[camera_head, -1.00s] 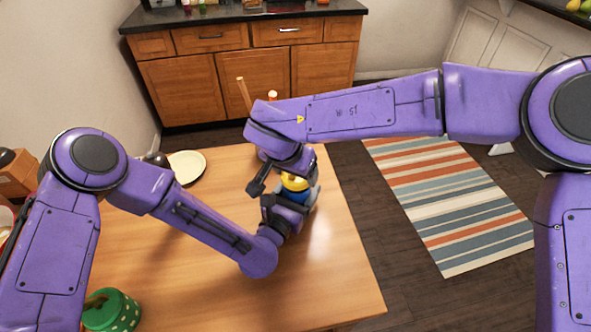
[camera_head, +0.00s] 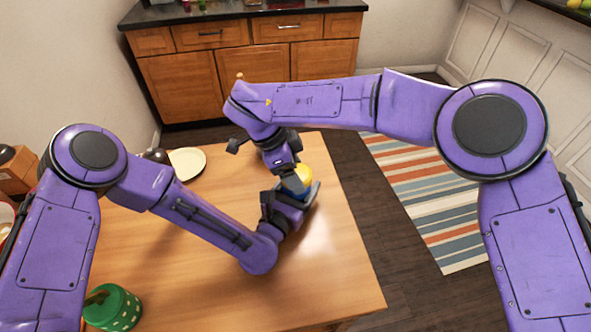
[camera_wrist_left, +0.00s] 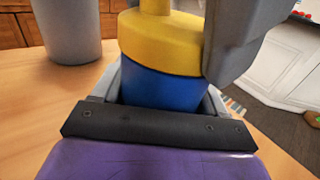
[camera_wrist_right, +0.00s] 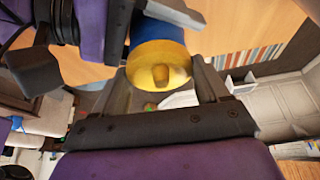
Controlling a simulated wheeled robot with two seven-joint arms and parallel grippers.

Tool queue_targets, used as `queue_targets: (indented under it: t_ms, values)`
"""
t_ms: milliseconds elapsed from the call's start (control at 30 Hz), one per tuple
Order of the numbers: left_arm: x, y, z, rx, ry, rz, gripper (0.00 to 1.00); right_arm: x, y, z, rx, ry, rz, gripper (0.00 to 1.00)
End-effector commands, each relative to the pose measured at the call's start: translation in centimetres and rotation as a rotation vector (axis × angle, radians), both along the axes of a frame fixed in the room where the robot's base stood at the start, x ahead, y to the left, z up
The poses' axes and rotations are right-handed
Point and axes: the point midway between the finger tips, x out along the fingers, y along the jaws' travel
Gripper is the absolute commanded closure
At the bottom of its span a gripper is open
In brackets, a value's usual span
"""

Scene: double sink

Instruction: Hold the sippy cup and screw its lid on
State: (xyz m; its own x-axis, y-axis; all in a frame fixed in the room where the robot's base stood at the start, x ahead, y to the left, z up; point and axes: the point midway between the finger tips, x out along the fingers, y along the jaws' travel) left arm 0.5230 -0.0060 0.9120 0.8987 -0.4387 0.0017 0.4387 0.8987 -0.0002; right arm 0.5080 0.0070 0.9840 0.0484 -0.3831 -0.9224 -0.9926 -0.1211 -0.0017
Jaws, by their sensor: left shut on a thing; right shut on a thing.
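The sippy cup has a blue body (camera_wrist_left: 158,84) and a yellow lid (camera_head: 298,178) with a spout. It stands near the table's right side, partly hidden by my grippers. The lid sits on top of the body in the left wrist view (camera_wrist_left: 160,42); I cannot tell how tightly. My left gripper (camera_wrist_left: 160,95) is shut around the blue body. My right gripper (camera_wrist_right: 162,78) is shut on the yellow lid from above, with the spout (camera_wrist_right: 160,75) between its fingers. In the head view the right gripper (camera_head: 296,184) is over the cup.
A grey cup (camera_wrist_left: 66,28) stands near the sippy cup. A white plate (camera_head: 187,162) lies at the table's far left. A green dotted container (camera_head: 112,308) stands at the near left. The table's front right is clear; its right edge is close to the cup.

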Motion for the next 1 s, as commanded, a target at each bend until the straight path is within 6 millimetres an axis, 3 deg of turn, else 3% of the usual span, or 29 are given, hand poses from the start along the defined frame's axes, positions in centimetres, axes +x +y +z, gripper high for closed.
queue_targets:
  t_ms: [100, 267, 567, 600, 633, 667, 867, 1000]
  values:
    - [0.0, 0.0, 0.0, 0.0, 0.001, 0.0, 1.0, 0.4, 0.0, -0.1, 0.004, 0.003, -0.468, 0.54]
    - [0.0, 0.0, 0.0, 0.0, 0.001, 0.0, 1.0, 0.4, -0.1, -0.1, 0.002, 0.003, -0.771, 0.54]
    - [0.0, 0.0, -0.1, 0.0, 0.001, 0.0, 1.0, 0.4, -0.1, 0.0, 0.001, 0.001, -0.801, 0.54]
    - [0.0, 0.0, -0.1, 0.0, 0.001, 0.0, 1.0, 0.4, -0.1, 0.0, 0.001, 0.001, -0.801, 0.13]
    - [0.0, 0.0, 0.0, 0.0, 0.001, 0.0, 1.0, 0.4, -0.1, 0.0, 0.001, 0.0, -0.8, 0.03]
    - [0.0, 0.0, 0.0, 0.0, 0.001, 0.0, 1.0, 0.4, -0.1, 0.0, 0.001, 0.0, -0.8, 0.0]
    - [0.0, 0.0, 0.0, 0.0, 0.001, 0.0, 1.0, 0.4, -0.1, 0.1, 0.001, 0.0, -0.799, 0.0]
    - [0.0, 0.0, 0.0, 0.0, 0.0, 0.0, 1.0, 0.5, -0.1, 1.4, 0.003, -0.004, -0.797, 0.0]
